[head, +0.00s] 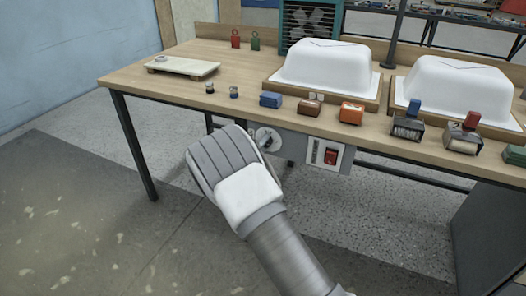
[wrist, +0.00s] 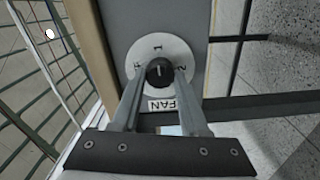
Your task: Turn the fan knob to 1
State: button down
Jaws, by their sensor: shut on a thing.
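The fan knob (wrist: 160,72) is a dark round knob on a pale round dial (wrist: 160,50). The dial has a 1 at its top and a 2 at its right in the wrist view, and a FAN label (wrist: 161,105) lies below it. The short light mark on the knob looks turned toward the 1. My gripper (wrist: 159,78) is shut on the knob, one finger on each side. In the head view, my gripper (head: 235,180) partly covers the dial (head: 266,139) on the bench's front panel, and its fingertips are hidden.
A red switch (head: 331,156) is on the same panel, right of the dial. The wooden bench top (head: 150,82) above holds two white shells (head: 325,66), several small coloured blocks and tools, and a pale board (head: 183,67). A dark green grilled box (head: 310,24) stands behind. The floor in front is clear.

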jog(key=shift+m, duration=0.3)
jog(key=shift+c, duration=2.1)
grip_release()
jog(key=p+v, duration=0.4)
jog(key=v, duration=1.3)
jog(key=shift+s, duration=0.2)
jog(key=shift+a, duration=0.1)
